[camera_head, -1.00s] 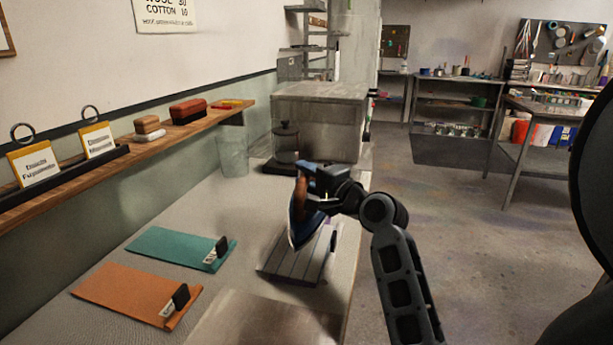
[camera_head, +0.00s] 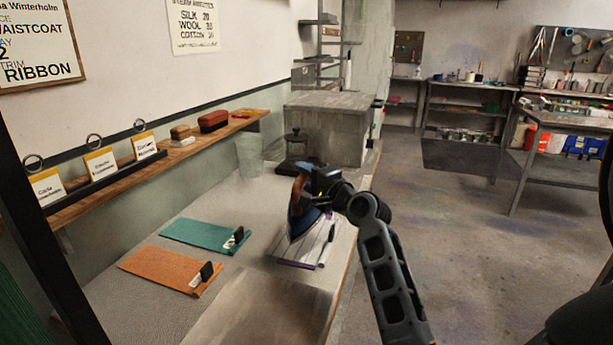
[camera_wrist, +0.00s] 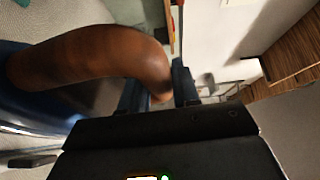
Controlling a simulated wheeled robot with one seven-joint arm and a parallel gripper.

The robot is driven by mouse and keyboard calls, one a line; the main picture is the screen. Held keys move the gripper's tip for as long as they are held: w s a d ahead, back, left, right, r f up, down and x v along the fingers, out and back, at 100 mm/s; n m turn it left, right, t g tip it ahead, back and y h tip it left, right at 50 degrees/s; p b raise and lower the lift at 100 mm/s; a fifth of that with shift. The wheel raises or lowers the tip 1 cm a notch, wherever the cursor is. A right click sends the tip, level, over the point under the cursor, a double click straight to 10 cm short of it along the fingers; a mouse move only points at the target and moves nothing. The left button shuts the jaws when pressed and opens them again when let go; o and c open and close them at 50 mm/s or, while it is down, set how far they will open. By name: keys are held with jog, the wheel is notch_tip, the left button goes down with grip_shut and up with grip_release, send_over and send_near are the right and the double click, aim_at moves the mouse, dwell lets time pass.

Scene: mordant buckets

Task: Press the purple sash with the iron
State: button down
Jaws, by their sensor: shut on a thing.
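My gripper (camera_head: 318,180) is shut on the brown handle (camera_wrist: 95,52) of the iron (camera_head: 298,222). The iron has a dark blue body and is tilted, with its tip toward the table. It stands over a pale, striped flat piece (camera_head: 292,264) with purple edges, near the table's right edge. This looks like the purple sash, but the iron and my arm hide part of it. I cannot tell whether the iron touches it. In the wrist view the handle and blue body (camera_wrist: 35,95) fill the left side; the sash is not seen there.
A teal cloth (camera_head: 195,234) and an orange cloth (camera_head: 160,270), each with a dark clip and tag, lie to the left. Behind are a clear beaker (camera_head: 248,163) and a large grey box (camera_head: 330,125). A wooden shelf (camera_head: 100,190) with cards runs along the wall.

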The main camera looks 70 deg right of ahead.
jog(key=shift+f+b, duration=3.15)
jog(key=shift+f, duration=0.3)
jog(key=shift+f+b, duration=0.5)
jog(key=shift+f, duration=0.3)
dwell(1.0)
jog(key=shift+r, duration=0.1)
jog(key=shift+r+p, duration=2.4)
jog(key=shift+r, duration=0.2)
jog(key=shift+r, duration=0.15)
notch_tip(320, 180, up, 7)
jog(key=p, duration=0.5)
jog(key=shift+r, duration=0.2)
notch_tip(320, 180, down, 8)
jog(key=b, duration=0.5)
jog(key=shift+r, duration=0.15)
